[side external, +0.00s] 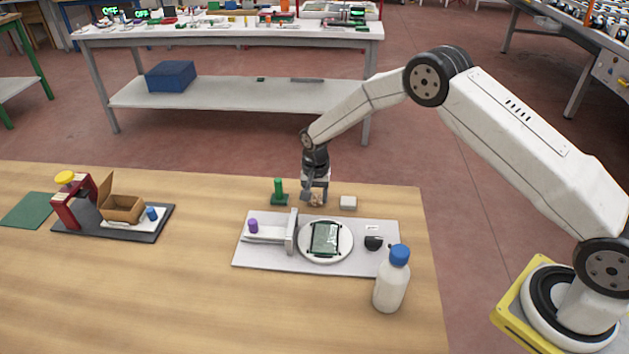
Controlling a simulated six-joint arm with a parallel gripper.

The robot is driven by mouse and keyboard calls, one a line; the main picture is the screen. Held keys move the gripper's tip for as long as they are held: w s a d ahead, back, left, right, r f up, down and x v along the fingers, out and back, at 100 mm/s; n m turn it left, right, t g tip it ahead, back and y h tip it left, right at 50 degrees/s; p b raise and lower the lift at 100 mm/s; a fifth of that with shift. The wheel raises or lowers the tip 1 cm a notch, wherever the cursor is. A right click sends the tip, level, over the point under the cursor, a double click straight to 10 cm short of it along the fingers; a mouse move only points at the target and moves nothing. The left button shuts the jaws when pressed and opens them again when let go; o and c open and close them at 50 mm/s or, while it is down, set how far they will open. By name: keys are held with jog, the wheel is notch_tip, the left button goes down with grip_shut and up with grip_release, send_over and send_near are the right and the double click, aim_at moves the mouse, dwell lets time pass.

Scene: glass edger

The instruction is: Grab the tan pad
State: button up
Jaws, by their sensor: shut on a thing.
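My gripper (315,196) points down at the far edge of the wooden table, just behind the grey plate. It is shut on a small tan pad (317,201), which shows between and below the fingertips. The fingers hide part of the pad. The pad is at or very near the table top; I cannot tell whether it touches it.
A green stamp-like part (279,194) stands close left of my gripper, and a whitish block (348,203) lies close right. In front, the grey plate (262,263) bears a round white disc with a glass piece. A blue-capped bottle (391,282) stands front right.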

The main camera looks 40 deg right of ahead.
jog(key=shift+r, duration=0.65)
jog(key=s+r, duration=1.1)
jog(key=s, duration=0.3)
jog(key=shift+d+r, duration=0.2)
jog(key=shift+s, duration=0.1)
